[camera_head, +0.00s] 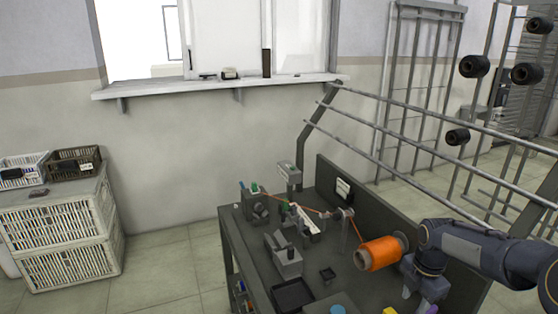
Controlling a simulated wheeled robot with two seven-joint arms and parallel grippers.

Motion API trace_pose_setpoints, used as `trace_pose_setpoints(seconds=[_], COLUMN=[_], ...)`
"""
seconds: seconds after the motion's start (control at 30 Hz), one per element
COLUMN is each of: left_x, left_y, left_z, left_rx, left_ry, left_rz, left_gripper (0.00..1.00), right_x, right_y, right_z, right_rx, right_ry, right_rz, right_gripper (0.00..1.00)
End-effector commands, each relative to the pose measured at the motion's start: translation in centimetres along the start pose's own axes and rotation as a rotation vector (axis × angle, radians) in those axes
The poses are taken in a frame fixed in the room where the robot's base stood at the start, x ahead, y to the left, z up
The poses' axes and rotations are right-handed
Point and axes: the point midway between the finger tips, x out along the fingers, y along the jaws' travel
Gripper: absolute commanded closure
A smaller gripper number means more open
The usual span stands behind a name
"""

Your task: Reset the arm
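My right arm (485,250) comes in from the right edge over the dark workbench (235,245). Its wrist end, with the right gripper (420,280), is low at the bench's right side, just right of a large orange thread spool (380,253). The fingers cannot be made out, and I cannot tell whether they touch anything. My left arm and gripper are not in view. A winding device (255,203) with a green part stands at the bench's far left corner. An orange thread runs from there towards a guide wheel (345,213).
A grey block fixture (286,260) and a black tray (292,296) are on the bench. Purple, yellow and blue items (338,309) lie at the near edge. A metal rack with black spools (474,67) stands behind right. Crates (62,240) stand left, with clear floor between.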

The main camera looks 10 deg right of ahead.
Motion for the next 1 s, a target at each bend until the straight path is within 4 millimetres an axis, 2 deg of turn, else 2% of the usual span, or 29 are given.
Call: trace_pose_setpoints(seconds=[0.03, 0.2, 0.4, 0.53, 0.7, 0.83, 1.0], left_x=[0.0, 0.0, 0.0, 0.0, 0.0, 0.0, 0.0], left_y=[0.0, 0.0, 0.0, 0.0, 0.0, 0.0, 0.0], left_z=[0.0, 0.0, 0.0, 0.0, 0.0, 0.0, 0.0], left_rx=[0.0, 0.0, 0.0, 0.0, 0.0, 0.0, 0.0], left_ry=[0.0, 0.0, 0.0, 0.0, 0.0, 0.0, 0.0], left_rz=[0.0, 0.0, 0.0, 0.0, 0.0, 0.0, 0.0], left_gripper=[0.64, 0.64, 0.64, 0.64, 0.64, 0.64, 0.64], right_x=[-1.7, -6.6, -10.0, -10.5, -9.9, -9.2, -8.9], right_y=[-0.6, -4.2, -9.9, -13.6, -17.3, -18.7, -19.2], right_z=[-1.0, -6.0, -12.2, -16.0, -20.0, -21.7, -22.4], right_rx=[0.068, 0.452, 0.963, 1.287, 1.629, 1.78, 1.849], right_ry=[-0.004, 0.038, 0.183, 0.327, 0.522, 0.62, 0.661], right_rz=[0.025, 0.121, 0.215, 0.237, 0.202, 0.16, 0.134], right_gripper=[0.59, 0.59, 0.59, 0.59, 0.59, 0.59, 0.59])
